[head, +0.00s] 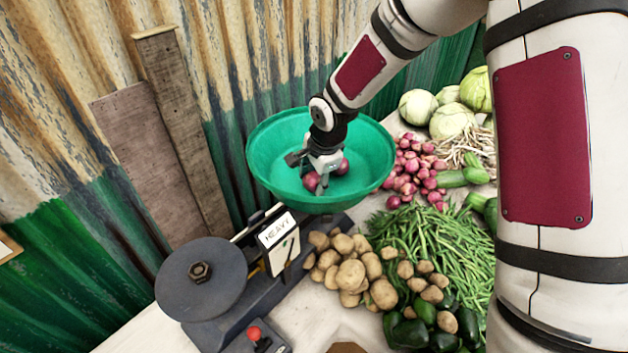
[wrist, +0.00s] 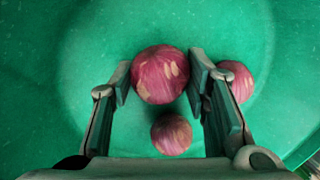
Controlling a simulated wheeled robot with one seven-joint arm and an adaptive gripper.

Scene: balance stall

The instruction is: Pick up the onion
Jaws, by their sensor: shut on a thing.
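A red onion (wrist: 160,74) sits between the two fingers of my gripper (wrist: 159,82) in the wrist view, and the fingers are shut on it. A smaller onion (wrist: 171,133) lies nearer the palm, between the fingers in the picture. Another onion (wrist: 235,80) is partly hidden behind the right finger. In the head view, my gripper (head: 325,178) is down inside the green bowl (head: 270,150) of the scale, with red onions (head: 311,181) beside its fingers. I cannot tell whether the held onion is clear of the bowl floor.
The scale (head: 205,285) has a dark round plate and a "HEAVY" sign (head: 278,232). Potatoes (head: 350,272), green beans (head: 430,245), a pile of red onions (head: 412,170) and cabbages (head: 452,120) crowd the right. A corrugated wall (head: 240,60) stands close behind the bowl.

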